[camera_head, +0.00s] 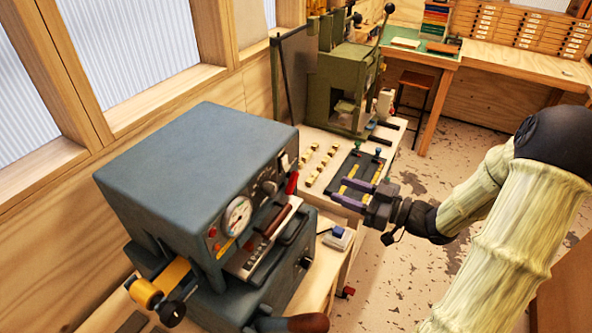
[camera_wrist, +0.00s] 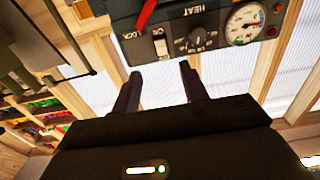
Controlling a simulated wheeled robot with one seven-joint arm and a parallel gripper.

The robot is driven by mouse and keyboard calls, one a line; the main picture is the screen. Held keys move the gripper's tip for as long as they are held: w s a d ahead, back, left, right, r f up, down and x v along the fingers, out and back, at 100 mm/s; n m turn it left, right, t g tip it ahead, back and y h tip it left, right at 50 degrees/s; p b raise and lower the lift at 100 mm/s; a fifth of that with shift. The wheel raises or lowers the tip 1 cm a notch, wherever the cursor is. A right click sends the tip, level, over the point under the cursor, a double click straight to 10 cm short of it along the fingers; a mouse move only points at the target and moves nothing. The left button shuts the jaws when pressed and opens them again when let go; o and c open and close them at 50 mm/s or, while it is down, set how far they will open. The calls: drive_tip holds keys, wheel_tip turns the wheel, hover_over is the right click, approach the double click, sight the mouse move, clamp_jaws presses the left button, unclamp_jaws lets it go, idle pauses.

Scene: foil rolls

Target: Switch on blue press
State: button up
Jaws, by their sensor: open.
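The blue press (camera_head: 190,160) stands on the bench at the left in the head view. Its front panel (camera_wrist: 220,48) shows upside down at the top of the wrist view. A white rocker switch (camera_wrist: 160,43) marked ON sits on that panel beside the HEAT knob (camera_wrist: 203,40); the switch also shows small near the press's right front edge in the head view (camera_head: 284,163). I cannot tell its position. My gripper (camera_head: 348,193) is open and empty, right of the press and apart from it. In the wrist view its fingertips (camera_wrist: 161,75) appear just below the switch.
A red lever (camera_head: 292,183) and a round gauge (camera_head: 238,215) are on the press front. A green press (camera_head: 340,85) stands behind on a pale bench with brass pieces and a dark tray (camera_head: 362,172). A wooden handle (camera_head: 308,323) juts out at the bottom.

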sight(287, 170)
drive_tip(key=p+x, duration=0.3)
drive_tip(key=x, duration=1)
drive_tip(key=shift+a, duration=0.2)
drive_tip(key=shift+w, duration=0.1)
clamp_jaws()
drive_tip(key=y+b, duration=0.1)
drive_tip(key=b, duration=0.2)
drive_tip(key=shift+w+f+t, duration=0.1)
drive_tip(key=shift+f+t, duration=0.25)
drive_tip(key=shift+t, duration=0.05)
drive_tip(key=shift+r, duration=0.1)
unclamp_jaws()
